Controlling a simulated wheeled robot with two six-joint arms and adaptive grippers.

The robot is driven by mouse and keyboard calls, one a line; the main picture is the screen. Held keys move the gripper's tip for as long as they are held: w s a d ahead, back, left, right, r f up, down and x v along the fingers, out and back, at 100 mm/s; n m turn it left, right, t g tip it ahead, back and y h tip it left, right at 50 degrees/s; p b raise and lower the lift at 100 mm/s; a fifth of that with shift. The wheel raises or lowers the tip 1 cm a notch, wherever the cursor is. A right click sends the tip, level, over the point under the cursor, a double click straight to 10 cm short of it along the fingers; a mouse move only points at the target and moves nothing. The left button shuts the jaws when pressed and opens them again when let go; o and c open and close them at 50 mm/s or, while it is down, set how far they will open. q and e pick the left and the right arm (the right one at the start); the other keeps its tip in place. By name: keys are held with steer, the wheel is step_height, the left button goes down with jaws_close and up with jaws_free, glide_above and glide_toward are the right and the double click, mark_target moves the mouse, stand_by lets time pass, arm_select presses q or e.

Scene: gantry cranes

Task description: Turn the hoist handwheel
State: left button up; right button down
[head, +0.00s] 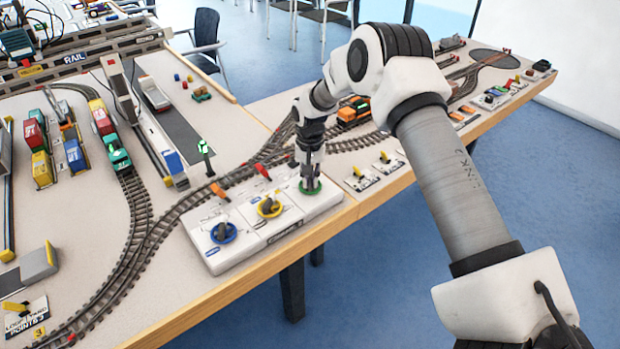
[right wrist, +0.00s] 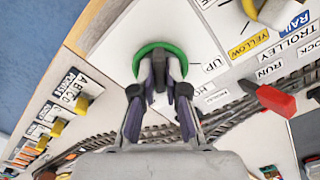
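The hoist handwheel (head: 318,190) is a green ring at the right end of a white control box (head: 335,198). Its green rim (right wrist: 185,60) also shows in the right wrist view, beside the label "UP". My right gripper (head: 310,178) points down into this ring. In the right wrist view its fingers (right wrist: 160,78) come together on the dark grip in the middle of the wheel, hiding most of it. The yellow wheel (head: 269,207) and the blue wheel (head: 223,232) are on the same box, to the left. My left gripper is not in view.
A red lever (head: 262,172) and an orange lever (head: 220,192) stand behind the wheels; the red one (right wrist: 275,102) is near my right gripper. Curved track (head: 150,235) runs behind the box. Small yellow switches (head: 385,158) lie to the right. The table's wooden edge (head: 300,245) is in front.

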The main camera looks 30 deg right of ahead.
steer(key=shift+n, duration=0.3)
steer(key=shift+d+r+n+p, duration=0.1)
steer(key=shift+n+p, duration=0.3)
steer(key=shift+n, duration=0.1)
steer(key=shift+n+p, duration=0.35)
steer(key=shift+n, duration=0.75)
steer(key=n, duration=0.4)
steer(key=shift+d+n, duration=0.2)
steer(key=shift+n, duration=0.2)
steer(key=c, duration=1.2)
jaws_free()
steer(key=shift+w, duration=0.1)
